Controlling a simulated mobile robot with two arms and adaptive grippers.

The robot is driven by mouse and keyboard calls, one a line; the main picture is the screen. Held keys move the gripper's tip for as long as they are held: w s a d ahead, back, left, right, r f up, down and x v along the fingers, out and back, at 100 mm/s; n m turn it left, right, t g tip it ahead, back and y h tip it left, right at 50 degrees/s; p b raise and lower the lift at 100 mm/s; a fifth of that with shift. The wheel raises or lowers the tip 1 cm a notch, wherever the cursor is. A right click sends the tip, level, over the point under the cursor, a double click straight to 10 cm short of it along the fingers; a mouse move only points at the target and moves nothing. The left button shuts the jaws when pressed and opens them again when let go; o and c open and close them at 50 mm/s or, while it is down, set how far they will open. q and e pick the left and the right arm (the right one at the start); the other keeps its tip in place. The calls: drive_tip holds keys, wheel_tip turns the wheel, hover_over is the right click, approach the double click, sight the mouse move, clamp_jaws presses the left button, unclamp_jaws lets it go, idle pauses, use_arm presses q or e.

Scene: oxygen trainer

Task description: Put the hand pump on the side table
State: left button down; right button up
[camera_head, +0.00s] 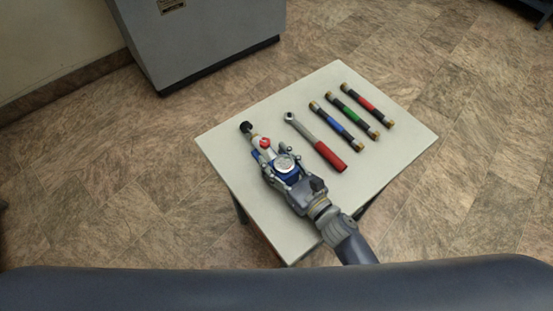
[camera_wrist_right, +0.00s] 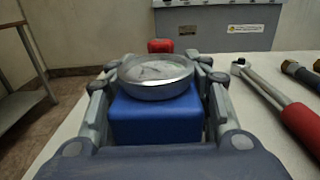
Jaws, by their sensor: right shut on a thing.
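The hand pump (camera_wrist_right: 155,118) has a blue body, a round silver gauge on top, a red knob (camera_head: 265,142) and a black end (camera_head: 246,127). My right gripper (camera_head: 283,166) is shut on its blue body, with fingers on both sides in the right wrist view. The pump is over the left part of the white side table (camera_head: 228,145). I cannot tell whether it touches the tabletop. My left gripper is not in view.
A red-handled torque wrench (camera_head: 318,143) lies just right of the pump. Blue-, green- and red-banded tubes (camera_head: 352,115) lie farther right. A grey cabinet (camera_head: 205,40) stands behind on the tiled floor. The table's front left part is bare.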

sight(292, 179)
drive_tip(key=o, duration=1.5)
drive_tip(key=shift+f, duration=0.1)
drive_tip(key=b+v, duration=0.2)
drive_tip(key=v, duration=0.9)
drive_tip(key=shift+s+d, duration=0.35)
drive_tip(key=shift+s, duration=0.05)
